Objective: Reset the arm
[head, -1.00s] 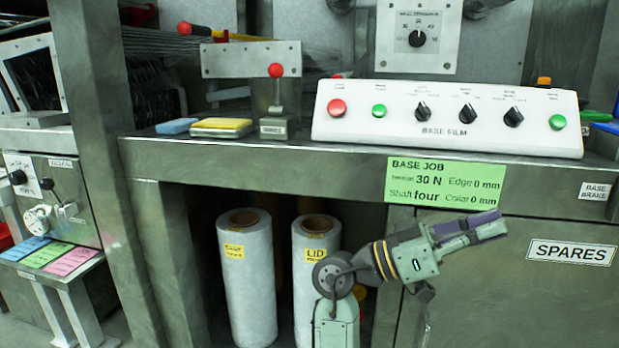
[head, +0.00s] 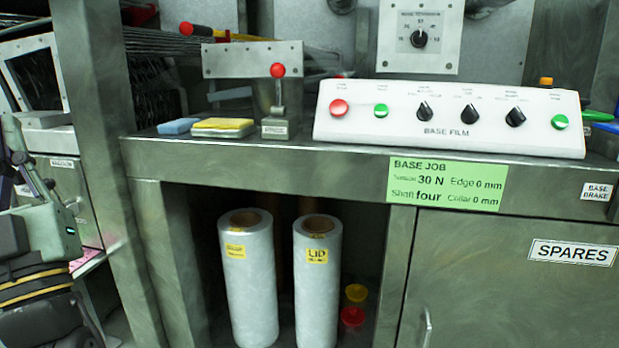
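My arm (head: 40,235) stands at the left edge of the head view, in front of the grey cabinet on that side. It is a grey-green link with dark joints and yellow bands low down, and is partly cut off by the frame. Dark narrow parts at its upper end (head: 28,165) may belong to my gripper. I cannot make out two fingertips, so I cannot tell whether it is open or shut. I see nothing held there.
A steel bench carries a white control panel (head: 448,119), a red-knobbed lever (head: 278,100) and blue and yellow pads (head: 222,127). Below stand two film rolls (head: 249,280), (head: 318,285) and red and yellow cups (head: 352,315). A cabinet marked SPARES (head: 520,290) is at right.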

